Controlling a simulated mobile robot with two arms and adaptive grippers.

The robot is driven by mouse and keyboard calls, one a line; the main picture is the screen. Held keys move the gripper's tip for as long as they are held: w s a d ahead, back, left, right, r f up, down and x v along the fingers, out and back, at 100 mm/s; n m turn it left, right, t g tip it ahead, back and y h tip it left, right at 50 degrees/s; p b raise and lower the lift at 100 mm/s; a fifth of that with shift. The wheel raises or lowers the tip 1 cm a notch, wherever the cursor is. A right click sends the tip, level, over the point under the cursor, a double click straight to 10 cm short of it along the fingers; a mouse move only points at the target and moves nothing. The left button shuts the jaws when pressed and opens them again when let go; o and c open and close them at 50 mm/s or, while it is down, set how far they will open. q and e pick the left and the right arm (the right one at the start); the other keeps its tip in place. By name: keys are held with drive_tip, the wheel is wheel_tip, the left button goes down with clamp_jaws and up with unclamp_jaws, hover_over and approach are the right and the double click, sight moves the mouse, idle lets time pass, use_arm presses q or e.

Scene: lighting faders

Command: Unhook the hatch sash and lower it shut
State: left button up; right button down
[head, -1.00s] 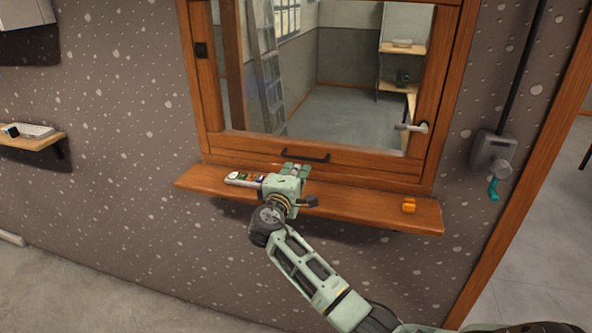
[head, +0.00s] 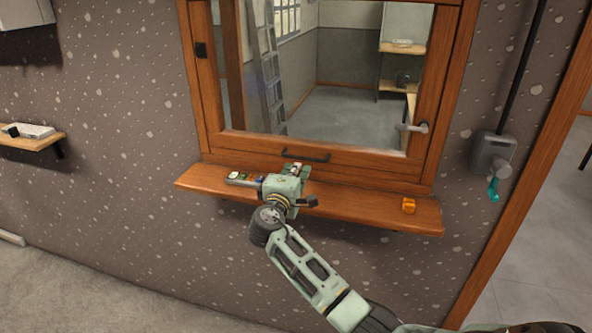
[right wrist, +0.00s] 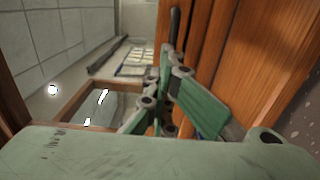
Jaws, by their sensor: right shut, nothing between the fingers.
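The hatch sash (head: 350,162) is a wooden-framed pane, its bottom rail low over the sill in the head view. A dark bar handle (head: 306,156) is on that rail. My right gripper (head: 296,170) is shut and empty just below the handle. In the right wrist view its fingers (right wrist: 165,75) meet close to a dark bar (right wrist: 175,25); contact cannot be told. My left gripper is not in view.
The wooden sill shelf (head: 360,205) runs under the hatch. A grey wall box (head: 492,152) with a teal lever is farther right.

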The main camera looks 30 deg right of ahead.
drive_tip(key=c, duration=1.8)
unclamp_jaws()
drive_tip(key=shift+a, duration=0.1)
drive_tip(key=v, duration=1.2)
drive_tip(key=shift+s, duration=0.1)
